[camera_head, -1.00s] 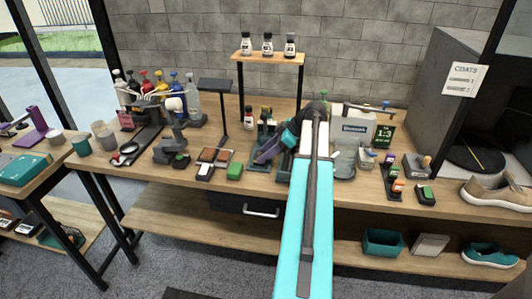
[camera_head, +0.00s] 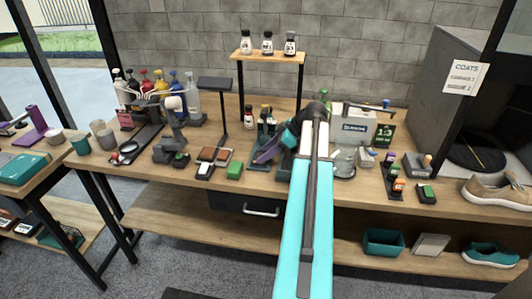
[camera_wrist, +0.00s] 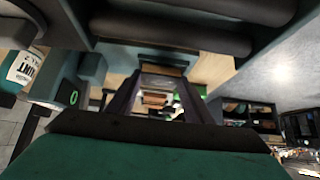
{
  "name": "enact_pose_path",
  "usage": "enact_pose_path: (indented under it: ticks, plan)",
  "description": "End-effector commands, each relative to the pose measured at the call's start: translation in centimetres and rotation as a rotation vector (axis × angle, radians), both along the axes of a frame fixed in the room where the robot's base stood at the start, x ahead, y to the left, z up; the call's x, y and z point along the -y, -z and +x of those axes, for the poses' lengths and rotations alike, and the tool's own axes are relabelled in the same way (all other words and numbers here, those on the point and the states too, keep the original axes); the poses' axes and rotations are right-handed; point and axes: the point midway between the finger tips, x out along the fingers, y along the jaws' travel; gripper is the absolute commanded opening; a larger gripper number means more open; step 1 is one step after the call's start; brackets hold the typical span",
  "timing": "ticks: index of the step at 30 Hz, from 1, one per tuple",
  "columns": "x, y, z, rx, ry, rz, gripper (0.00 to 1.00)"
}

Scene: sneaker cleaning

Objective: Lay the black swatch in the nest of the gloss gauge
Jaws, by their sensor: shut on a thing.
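My gripper (camera_head: 262,154), with purple fingers, is above the middle of the bench, pointing down to the left. It also shows in the wrist view (camera_wrist: 157,100), its two fingers running away from the camera. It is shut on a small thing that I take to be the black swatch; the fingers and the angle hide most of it. Below and left of the gripper, a set of small brown and dark pads (camera_head: 214,154) lies on the bench. I cannot tell for sure which device is the gloss gauge or see its nest; dark units stand partly behind my gripper and arm.
A green block (camera_head: 234,171) and a white pad (camera_head: 205,171) lie near the bench's front edge. A lamp-like stand (camera_head: 215,84) and a bottle shelf (camera_head: 268,56) rise behind. A grey machine (camera_head: 358,128) stands right of my arm. Shoes (camera_head: 497,190) sit at far right.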

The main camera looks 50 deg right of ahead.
Motion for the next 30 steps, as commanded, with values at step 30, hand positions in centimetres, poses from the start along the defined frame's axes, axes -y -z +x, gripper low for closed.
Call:
enact_pose_path:
  ticks: [30]
  plan:
    - [0.00,-0.66,0.00,0.000,0.000,0.000,0.56]
